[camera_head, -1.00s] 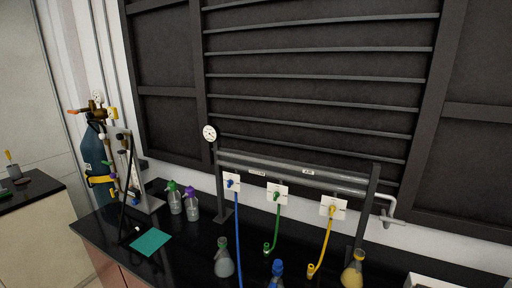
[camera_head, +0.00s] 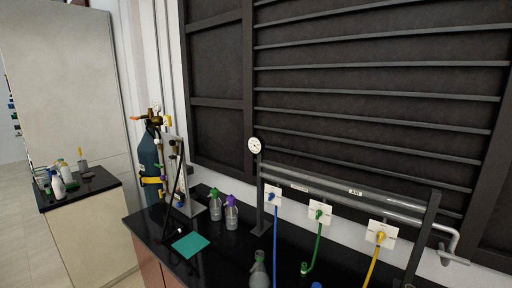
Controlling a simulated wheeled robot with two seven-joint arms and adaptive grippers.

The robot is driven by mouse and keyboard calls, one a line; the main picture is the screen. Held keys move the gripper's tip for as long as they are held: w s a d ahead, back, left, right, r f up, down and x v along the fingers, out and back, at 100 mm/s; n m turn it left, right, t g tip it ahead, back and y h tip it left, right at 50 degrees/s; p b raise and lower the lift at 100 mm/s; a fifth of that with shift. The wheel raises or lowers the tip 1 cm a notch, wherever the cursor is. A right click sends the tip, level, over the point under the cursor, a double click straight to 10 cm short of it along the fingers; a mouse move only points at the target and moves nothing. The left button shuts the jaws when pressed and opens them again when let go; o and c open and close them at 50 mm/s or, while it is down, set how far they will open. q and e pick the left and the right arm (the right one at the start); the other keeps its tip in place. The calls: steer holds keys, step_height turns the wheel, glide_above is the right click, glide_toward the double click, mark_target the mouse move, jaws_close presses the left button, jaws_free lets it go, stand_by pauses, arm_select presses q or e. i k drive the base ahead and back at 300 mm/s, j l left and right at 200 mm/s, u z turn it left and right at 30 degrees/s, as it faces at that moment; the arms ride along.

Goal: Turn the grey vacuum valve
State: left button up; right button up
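A pipe manifold (camera_head: 340,190) stands at the back of the black bench, with a round gauge (camera_head: 255,145) at its left end. Three white plates on it carry a blue valve (camera_head: 271,197), a green valve (camera_head: 319,214) and a yellow valve (camera_head: 381,236). A grey bent pipe (camera_head: 455,240) comes off its right end, with a grey handle-like part (camera_head: 453,258) low on it. I cannot tell for sure whether this part is the grey vacuum valve; the labels are too small to read. Neither of my grippers is in view.
A blue gas cylinder (camera_head: 149,165) stands left of the bench, near a metal stand (camera_head: 182,180). Bottles with green (camera_head: 215,207) and purple (camera_head: 231,214) caps and a teal mat (camera_head: 191,245) are on the bench. Floor (camera_head: 25,225) shows at far left.

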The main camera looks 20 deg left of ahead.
mark_target(451, 256)
steer(key=i+j+u, duration=0.2)
steer(key=j, duration=0.15)
steer(key=i+j+u, duration=0.2)
steer(key=j, duration=0.15)
steer(key=k+l+z, duration=0.1)
steer(key=l, duration=0.3)
steer(key=k+l+z, duration=0.1)
steer(key=k+l, duration=0.25)
steer(key=k+l+z, duration=0.1)
steer(key=l, duration=0.4)
steer(key=k+l+z, duration=0.1)
steer(key=k+l, duration=0.15)
steer(key=l, duration=0.2)
steer(key=k+l+z, duration=0.15)
steer(key=l, duration=0.3)
steer(key=k+l+z, duration=0.1)
steer(key=l, duration=0.4)
steer(key=k+l+z, duration=0.1)
steer(key=l, duration=0.4)
steer(key=k+l+z, duration=0.1)
steer(key=l, duration=0.4)
steer(key=k, duration=0.05)
